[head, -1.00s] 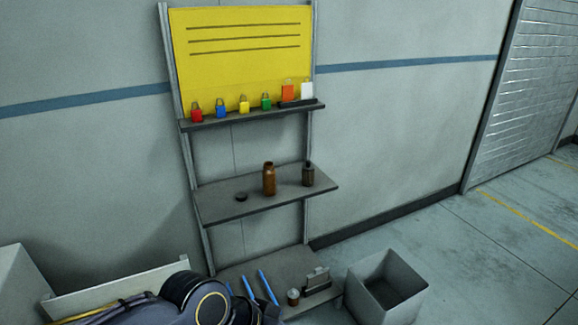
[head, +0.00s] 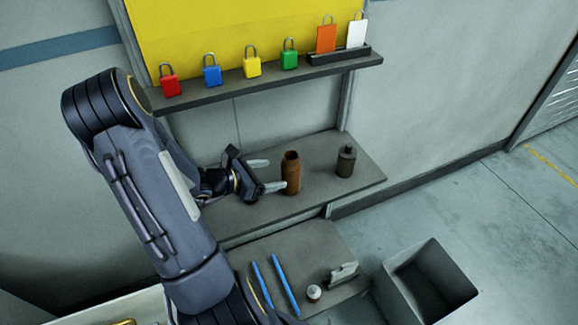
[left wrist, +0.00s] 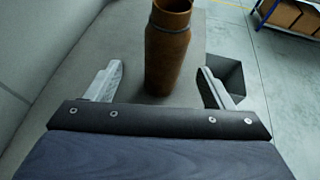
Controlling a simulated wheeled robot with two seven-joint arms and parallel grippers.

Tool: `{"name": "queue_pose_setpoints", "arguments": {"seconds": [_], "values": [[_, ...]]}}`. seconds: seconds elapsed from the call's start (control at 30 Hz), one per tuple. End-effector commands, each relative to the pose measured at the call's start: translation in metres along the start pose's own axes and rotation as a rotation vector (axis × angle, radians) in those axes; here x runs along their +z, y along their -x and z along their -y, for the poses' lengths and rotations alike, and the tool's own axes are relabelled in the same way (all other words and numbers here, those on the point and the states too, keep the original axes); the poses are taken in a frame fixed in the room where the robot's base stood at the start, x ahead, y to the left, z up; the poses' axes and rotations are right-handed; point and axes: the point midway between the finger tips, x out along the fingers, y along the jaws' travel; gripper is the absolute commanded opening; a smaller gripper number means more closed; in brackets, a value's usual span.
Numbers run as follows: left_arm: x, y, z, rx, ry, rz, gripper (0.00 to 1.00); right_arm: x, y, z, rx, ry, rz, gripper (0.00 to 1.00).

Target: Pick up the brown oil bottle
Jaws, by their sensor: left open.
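The brown oil bottle (head: 291,173) stands upright and uncapped on the middle shelf (head: 330,200). My left gripper (head: 271,174) is just left of it at the height of the shelf, with its fingers pointing at the bottle. In the left wrist view the bottle (left wrist: 167,50) stands just beyond and between the two spread fingertips (left wrist: 163,82). The gripper is open and empty. The black cap seen earlier on the shelf is hidden behind my left arm. My right gripper is not in view.
A dark grey bottle (head: 346,161) stands to the right on the same shelf. Above is a shelf (head: 230,85) with several coloured padlocks. Below, a lower shelf (head: 318,245) holds blue pens and a small jar (head: 313,293). A grey bin (head: 428,290) stands at lower right.

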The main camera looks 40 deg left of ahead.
Motion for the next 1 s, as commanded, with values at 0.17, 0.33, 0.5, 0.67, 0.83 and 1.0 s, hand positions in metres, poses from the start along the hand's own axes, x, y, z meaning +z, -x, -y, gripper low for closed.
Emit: {"name": "queue_pose_setpoints", "arguments": {"seconds": [0.17,0.33,0.5,0.67,0.83,1.0], "values": [[0.000,-0.019,0.002,-0.004,-0.001,0.000,0.76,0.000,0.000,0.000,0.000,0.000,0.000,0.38],[-0.001,-0.040,0.005,-0.007,-0.002,0.001,0.76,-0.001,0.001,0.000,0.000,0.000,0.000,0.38],[-0.002,-0.066,0.008,-0.006,-0.004,0.000,0.76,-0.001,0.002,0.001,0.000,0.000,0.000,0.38],[-0.003,-0.076,0.007,-0.004,-0.005,-0.002,0.76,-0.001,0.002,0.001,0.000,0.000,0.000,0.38],[-0.003,-0.076,0.007,-0.004,-0.006,-0.002,0.76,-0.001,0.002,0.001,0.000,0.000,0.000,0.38],[-0.003,-0.076,0.007,-0.004,-0.006,-0.002,0.57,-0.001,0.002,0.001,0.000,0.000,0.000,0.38]]}}
